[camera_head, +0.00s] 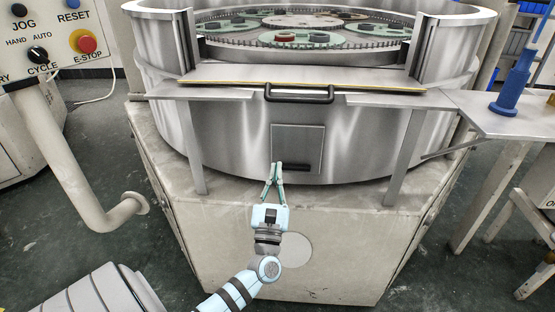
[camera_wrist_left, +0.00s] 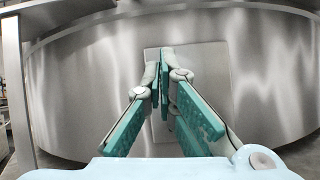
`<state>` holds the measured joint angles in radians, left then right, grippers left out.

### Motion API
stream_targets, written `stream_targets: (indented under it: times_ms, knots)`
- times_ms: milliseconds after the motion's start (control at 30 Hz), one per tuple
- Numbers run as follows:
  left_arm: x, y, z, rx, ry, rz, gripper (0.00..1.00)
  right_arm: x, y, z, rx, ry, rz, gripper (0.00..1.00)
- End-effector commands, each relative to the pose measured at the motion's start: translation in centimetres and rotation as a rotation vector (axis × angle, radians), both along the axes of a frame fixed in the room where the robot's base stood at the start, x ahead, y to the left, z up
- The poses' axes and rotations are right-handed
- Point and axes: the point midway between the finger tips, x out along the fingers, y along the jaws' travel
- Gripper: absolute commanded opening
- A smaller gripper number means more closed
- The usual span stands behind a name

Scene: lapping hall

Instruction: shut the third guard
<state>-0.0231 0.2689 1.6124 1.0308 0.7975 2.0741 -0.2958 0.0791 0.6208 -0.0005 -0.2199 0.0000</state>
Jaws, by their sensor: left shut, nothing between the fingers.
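A steel guard panel (camera_head: 350,77) with a yellow strip along its edge sits at the front of the round lapping machine, between two upright posts. A dark bar handle (camera_head: 299,94) is fixed at its front. The gap above it is open to the plate behind. I cannot tell its number from the picture. My left gripper (camera_head: 277,165) is shut and empty, pointing up, below the handle and in front of the small square hatch (camera_head: 297,136). In the left wrist view its fingertips (camera_wrist_left: 164,52) meet before that hatch (camera_wrist_left: 215,70). My right gripper is out of view.
Steel ledges (camera_head: 390,101) flank the handle on support legs. A geared lapping plate with discs (camera_head: 295,38) lies inside the round wall. A control box with an E-stop (camera_head: 86,44) is at upper left. A blue bottle (camera_head: 513,84) stands on the right side table (camera_head: 490,122).

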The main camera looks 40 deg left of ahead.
Motion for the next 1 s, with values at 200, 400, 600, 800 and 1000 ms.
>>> stream_targets:
  times_ms: [200,400,600,800,1000]
  knots:
    - [0.7,1.4,2.6,-0.071,-0.092,-0.024,0.00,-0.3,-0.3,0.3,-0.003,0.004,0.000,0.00]
    - [3.5,3.5,4.9,-0.068,-0.090,-0.023,0.00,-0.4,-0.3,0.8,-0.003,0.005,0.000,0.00]
    - [6.3,5.7,7.3,-0.068,-0.087,-0.022,0.00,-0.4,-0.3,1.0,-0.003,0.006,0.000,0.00]
    - [6.6,5.9,10.4,-0.067,-0.085,-0.023,0.00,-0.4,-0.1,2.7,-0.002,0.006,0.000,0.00]
    - [6.8,6.0,10.8,-0.068,-0.083,-0.023,0.00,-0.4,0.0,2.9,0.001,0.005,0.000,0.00]
